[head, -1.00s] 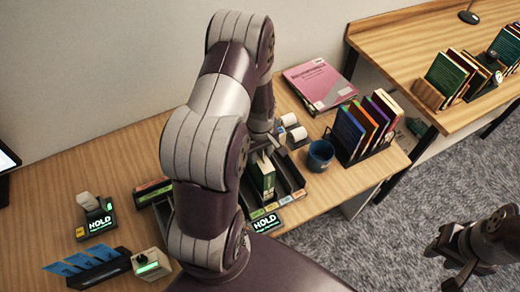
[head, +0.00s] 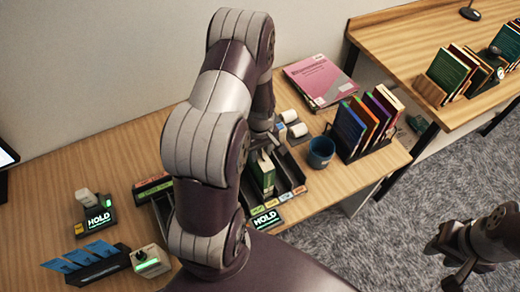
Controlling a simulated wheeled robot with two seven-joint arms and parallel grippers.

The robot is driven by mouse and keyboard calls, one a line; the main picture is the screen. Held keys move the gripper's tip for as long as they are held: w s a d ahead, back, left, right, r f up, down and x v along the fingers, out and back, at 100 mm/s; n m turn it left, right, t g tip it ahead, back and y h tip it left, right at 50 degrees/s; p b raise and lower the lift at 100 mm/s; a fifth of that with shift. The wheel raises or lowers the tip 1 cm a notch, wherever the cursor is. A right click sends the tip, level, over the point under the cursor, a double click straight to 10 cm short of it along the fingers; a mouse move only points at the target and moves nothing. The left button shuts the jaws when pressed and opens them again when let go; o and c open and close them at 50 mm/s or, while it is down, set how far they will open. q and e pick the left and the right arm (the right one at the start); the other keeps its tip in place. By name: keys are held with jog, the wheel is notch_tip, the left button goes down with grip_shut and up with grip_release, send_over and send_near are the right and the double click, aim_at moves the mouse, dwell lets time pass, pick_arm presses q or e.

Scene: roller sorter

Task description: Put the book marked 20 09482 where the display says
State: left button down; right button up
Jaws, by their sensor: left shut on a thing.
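A green book (head: 263,175) with a pale edge stands upright in a slot of the dark sorter tray (head: 297,172). My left gripper (head: 264,152) is at its top and shut on it, mostly hidden behind my own arm. The number on this book is too small to read. A small display (head: 266,219) in front of the tray shows HOLD in green. Another display (head: 99,221) at the left also shows HOLD. My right gripper (head: 450,262) hangs over the carpet at the lower right, away from the books; its jaw opening is unclear.
A blue mug (head: 320,152) and a rack of coloured books (head: 367,124) stand right of the tray. A pink book (head: 318,80) lies behind. A blue-card holder (head: 98,268) and a small device (head: 150,261) are at front left. A second desk (head: 415,55) holds more books.

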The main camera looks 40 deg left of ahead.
pick_arm(q)
jog(key=c, duration=0.6)
grip_release()
jog(key=shift+o, duration=0.2)
notch_tip(320, 180, up, 13)
jog(key=shift+f+b, duration=0.2)
jog(key=shift+b, duration=0.95)
